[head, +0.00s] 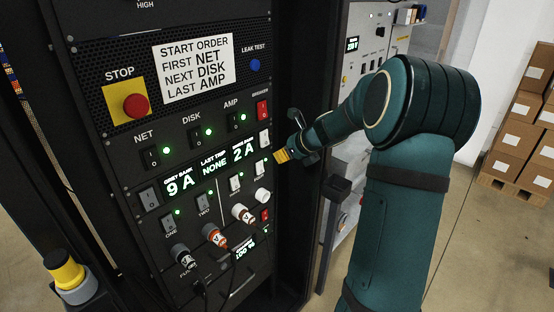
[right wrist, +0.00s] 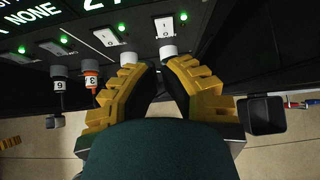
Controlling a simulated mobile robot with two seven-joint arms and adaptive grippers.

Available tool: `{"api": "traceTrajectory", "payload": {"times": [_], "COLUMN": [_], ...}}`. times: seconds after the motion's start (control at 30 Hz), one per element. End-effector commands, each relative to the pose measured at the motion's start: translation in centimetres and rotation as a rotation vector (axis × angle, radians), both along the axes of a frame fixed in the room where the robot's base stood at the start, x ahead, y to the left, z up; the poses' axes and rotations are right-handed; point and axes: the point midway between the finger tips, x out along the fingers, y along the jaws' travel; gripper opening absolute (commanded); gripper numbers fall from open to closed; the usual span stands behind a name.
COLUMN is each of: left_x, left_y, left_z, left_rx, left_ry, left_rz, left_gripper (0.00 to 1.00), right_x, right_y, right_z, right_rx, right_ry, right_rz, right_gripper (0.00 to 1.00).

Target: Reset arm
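My right gripper (head: 283,155) is at the right edge of the black rack panel, in front of the lower switches. In the right wrist view its yellow ridged fingers (right wrist: 159,72) slant together. Their tips are close, with only a dark narrow gap and nothing visible held between them. A white round knob (right wrist: 168,52) sits just beyond the tips; I cannot tell whether they touch it. A white rocker switch (right wrist: 165,27) is behind it. My right arm comes in from the right in the head view.
The rack panel holds a red stop button (head: 135,105), lit displays (head: 180,187), several rocker switches and plugged cables (head: 216,236). A dark box-shaped bracket (right wrist: 262,115) stands right of my gripper. A yellow-and-black cylinder (head: 68,273) is at lower left. Cartons (head: 511,135) stand at far right.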

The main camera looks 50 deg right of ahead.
Motion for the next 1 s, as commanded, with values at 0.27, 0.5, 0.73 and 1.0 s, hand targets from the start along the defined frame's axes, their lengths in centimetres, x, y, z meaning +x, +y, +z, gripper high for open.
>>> {"api": "traceTrajectory", "payload": {"times": [0.27, 0.5, 0.73, 1.0], "left_x": [0.0, 0.0, 0.0, -0.1], "left_y": [0.0, 0.0, 0.0, 0.0], "left_z": [0.3, 0.3, 0.3, -0.7], "left_rx": [0.0, 0.0, 0.0, 0.001], "left_ry": [0.001, 0.001, 0.001, 0.002], "left_rz": [0.0, 0.0, 0.0, -0.002], "left_gripper": [0.0, 0.0, 0.0, 0.0], "right_x": [-0.8, -0.9, -0.8, 0.1], "right_y": [0.1, 0.0, 0.0, 2.7], "right_z": [1.1, 1.1, 1.1, -3.7], "right_rx": [0.001, 0.001, 0.001, -0.078], "right_ry": [0.0, 0.0, 0.0, 0.078], "right_rz": [0.001, 0.001, 0.001, 0.123], "right_gripper": [0.0, 0.0, 0.0, 0.0]}}
